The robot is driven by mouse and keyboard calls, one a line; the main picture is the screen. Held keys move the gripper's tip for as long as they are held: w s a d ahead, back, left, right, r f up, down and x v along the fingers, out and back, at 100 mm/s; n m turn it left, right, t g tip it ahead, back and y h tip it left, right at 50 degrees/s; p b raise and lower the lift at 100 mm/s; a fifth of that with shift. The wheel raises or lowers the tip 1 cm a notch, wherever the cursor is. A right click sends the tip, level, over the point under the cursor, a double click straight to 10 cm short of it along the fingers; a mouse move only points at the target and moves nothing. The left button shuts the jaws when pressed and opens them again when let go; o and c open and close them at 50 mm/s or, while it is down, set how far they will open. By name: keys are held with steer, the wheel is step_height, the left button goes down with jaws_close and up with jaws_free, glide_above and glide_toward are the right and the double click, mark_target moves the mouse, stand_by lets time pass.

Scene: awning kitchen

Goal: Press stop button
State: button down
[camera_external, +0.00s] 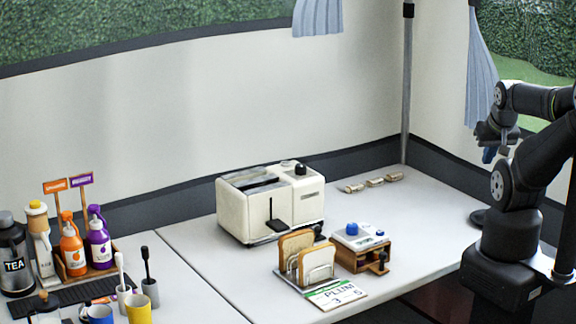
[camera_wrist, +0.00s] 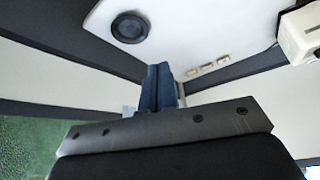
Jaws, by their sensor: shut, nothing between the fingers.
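A small wooden box (camera_external: 345,257) with a pale top stands on the white table, in front of the toaster. A larger blue round button (camera_external: 352,229) and a smaller blue one (camera_external: 380,233) sit on its top. I cannot read which of them is the stop button. My gripper (camera_external: 489,155) is raised at the right, well away from and above the box. Its blue fingers (camera_wrist: 158,88) are together and empty in the wrist view. The box and its buttons do not show in the wrist view.
A cream toaster (camera_external: 270,202) stands behind the box, and a rack with bread slices (camera_external: 296,243) stands at its left. A card (camera_external: 337,293) lies in front. Several small tan pieces (camera_external: 374,182) lie near the back wall. The table's right part is clear.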

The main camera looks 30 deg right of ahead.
steer(key=w+d+r+m+h, duration=0.15)
steer(key=w+d+r, duration=0.25)
steer(key=w+d, duration=0.7)
steer(key=w+a+r+n+t, duration=0.1)
steer(key=w+a+n, duration=0.4)
steer(key=w, duration=0.7)
steer(key=n+t+y, duration=0.3)
steer(key=n+y, duration=0.3)
steer(key=n, duration=0.7)
glide_above(289, 164)
step_height(289, 164, down, 3)
steer(key=shift+w+d+f, duration=0.1)
steer(key=shift+w+f, duration=0.05)
steer(key=shift+f, duration=0.1)
steer(key=shift+f, duration=4.3)
